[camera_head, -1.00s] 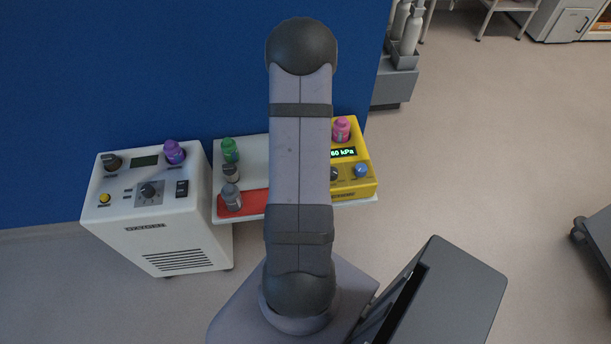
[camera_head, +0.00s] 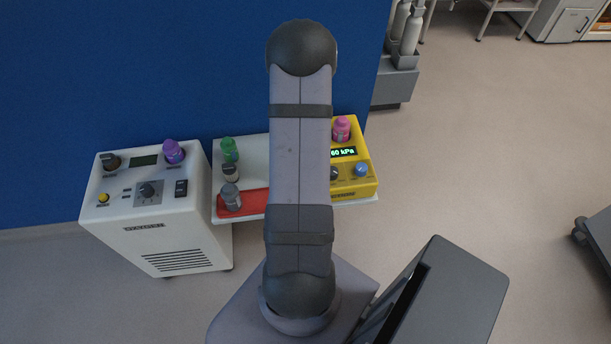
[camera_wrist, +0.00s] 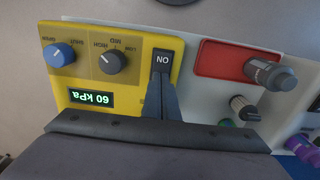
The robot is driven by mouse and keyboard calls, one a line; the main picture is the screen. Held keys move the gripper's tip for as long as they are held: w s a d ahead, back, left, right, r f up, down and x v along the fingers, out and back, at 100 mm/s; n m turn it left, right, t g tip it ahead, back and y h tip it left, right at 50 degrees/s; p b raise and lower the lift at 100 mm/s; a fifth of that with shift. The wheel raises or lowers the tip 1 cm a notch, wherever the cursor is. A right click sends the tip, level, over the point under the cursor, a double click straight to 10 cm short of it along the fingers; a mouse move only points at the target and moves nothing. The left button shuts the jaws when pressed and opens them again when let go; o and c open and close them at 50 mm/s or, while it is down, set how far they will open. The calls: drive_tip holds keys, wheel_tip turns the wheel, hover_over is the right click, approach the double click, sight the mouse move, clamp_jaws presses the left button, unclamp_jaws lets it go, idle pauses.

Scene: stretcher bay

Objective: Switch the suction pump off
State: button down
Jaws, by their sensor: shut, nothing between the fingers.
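The yellow suction pump (camera_head: 365,178) stands at the right end of the white shelf in the head view, partly behind my arm. Its lit display (camera_head: 344,153) reads 60 kPa, and also shows upside down in the wrist view (camera_wrist: 91,98). In the wrist view, a black rocker switch (camera_wrist: 163,63) marked ON sits on the pump's panel, beside a dark selector knob (camera_wrist: 112,61) and a blue knob (camera_wrist: 60,55). My gripper (camera_wrist: 162,82) is shut and empty, its fingertips at the switch's near edge; I cannot tell whether they touch it. My arm hides it in the head view.
A blue wall (camera_head: 130,60) is behind.

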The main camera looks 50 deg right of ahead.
drive_tip(key=shift+f, duration=0.25)
drive_tip(key=shift+r, duration=0.15)
wheel_tip(320, 180, up, 7)
drive_tip(key=p, duration=0.6)
idle(0.7)
